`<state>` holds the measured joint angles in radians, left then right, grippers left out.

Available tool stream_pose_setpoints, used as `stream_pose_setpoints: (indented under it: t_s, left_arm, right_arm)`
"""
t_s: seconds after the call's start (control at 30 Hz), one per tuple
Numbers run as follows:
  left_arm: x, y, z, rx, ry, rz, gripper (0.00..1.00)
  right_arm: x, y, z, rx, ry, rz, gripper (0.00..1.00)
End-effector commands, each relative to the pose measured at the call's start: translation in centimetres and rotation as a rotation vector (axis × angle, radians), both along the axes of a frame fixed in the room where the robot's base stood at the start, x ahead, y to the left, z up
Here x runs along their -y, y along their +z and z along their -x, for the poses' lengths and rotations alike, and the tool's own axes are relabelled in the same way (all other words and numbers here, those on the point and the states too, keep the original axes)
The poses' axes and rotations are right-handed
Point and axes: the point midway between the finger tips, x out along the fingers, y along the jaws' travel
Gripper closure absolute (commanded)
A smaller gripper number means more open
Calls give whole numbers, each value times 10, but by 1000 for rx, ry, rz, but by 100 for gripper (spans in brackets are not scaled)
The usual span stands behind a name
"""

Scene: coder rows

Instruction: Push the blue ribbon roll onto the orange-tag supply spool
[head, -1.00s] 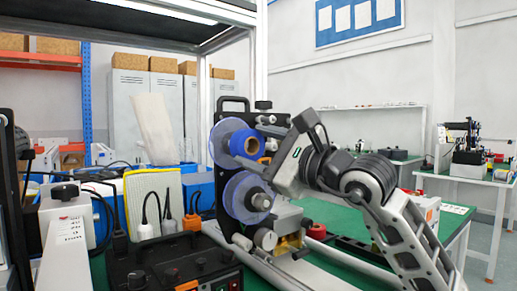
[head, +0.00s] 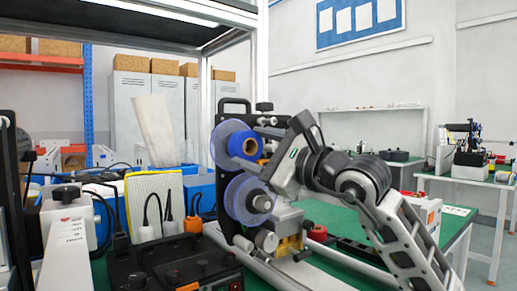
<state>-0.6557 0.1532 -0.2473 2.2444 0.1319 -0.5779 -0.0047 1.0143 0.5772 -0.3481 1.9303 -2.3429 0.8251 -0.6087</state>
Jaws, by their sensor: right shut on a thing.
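The blue ribbon roll (head: 243,145) has a brown core and sits at the upper spool of the black machine, in front of its clear disc (head: 222,155). My right gripper (head: 268,162) reaches in from the right and is shut on the roll's right side; its fingertips are small and partly hidden. A small orange patch (head: 270,147) shows beside the roll. How far the roll sits on the spool cannot be told. A lower spool with a clear blue-edged disc (head: 236,203) and metal hub (head: 261,203) is below. My left gripper is not in view.
The black machine plate (head: 234,105) stands upright behind the spools. A black control box (head: 170,262) stands in front at the lower left. A metal block with a brass part (head: 290,246) and a red roll (head: 318,233) are under my right arm.

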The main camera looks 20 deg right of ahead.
Motion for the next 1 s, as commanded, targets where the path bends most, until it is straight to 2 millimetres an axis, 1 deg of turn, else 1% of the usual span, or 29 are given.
stream_pose_setpoints:
  t_s: [1.0]
  left_arm:
    - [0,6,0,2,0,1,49]
  right_arm:
    - [-7,1,-19,1,0,-1,67]
